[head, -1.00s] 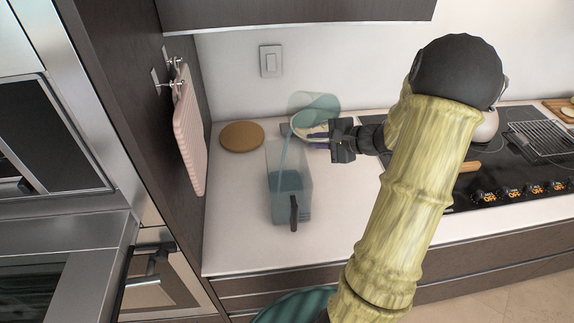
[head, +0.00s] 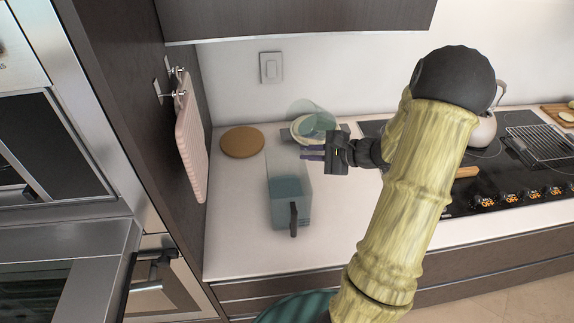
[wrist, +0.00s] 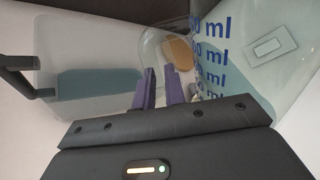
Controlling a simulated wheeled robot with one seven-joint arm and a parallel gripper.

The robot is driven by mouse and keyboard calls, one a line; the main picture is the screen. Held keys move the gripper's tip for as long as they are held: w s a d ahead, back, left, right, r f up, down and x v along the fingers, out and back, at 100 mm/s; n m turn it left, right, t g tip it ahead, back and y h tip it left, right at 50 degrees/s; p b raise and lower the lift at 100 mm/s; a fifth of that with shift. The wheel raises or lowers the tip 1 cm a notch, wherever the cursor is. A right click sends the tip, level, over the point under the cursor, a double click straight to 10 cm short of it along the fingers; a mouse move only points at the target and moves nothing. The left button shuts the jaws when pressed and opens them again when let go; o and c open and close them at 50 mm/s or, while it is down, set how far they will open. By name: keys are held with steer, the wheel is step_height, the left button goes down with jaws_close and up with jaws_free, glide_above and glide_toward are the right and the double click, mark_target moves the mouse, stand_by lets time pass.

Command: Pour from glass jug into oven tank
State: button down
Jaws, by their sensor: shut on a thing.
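The glass jug (head: 312,112) is clear and faint in the head view, held above the counter behind and right of the tank. In the wrist view the jug (wrist: 235,65) fills the right side, with blue "ml" marks on its wall. My gripper (head: 305,152) is shut on the jug's clear handle, its purple fingers (wrist: 163,88) on either side of it. The oven tank (head: 289,205) is a clear open box with a black handle, standing on the counter with blue-green liquid in it. The tank (wrist: 95,85) is left of my gripper in the wrist view.
A round wooden board (head: 242,141) lies left behind the tank. A pale plate (head: 303,131) is partly hidden behind the jug. The cooktop (head: 480,185), with a kettle (head: 483,130), is at right. Ovens (head: 60,230) stand at left; counter (head: 235,245) is free around the tank.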

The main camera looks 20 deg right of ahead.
steer(key=shift+a, duration=0.15)
steer(key=shift+s+a+f+m+y+p, duration=0.1)
steer(key=shift+a+f+m+y+p, duration=0.1)
steer(key=shift+m+y+p, duration=0.3)
steer(key=shift+s+a+f+m+y+p, duration=0.1)
steer(key=shift+a+f+m+y+p, duration=0.05)
steer(key=shift+m+y+p, duration=0.35)
steer(key=m+y+p, duration=0.1)
steer(key=m+p, duration=0.1)
steer(key=shift+w+d+m+t+y, duration=0.1)
steer(key=shift+d+m+t+y, duration=0.2)
steer(key=shift+d+y, duration=0.1)
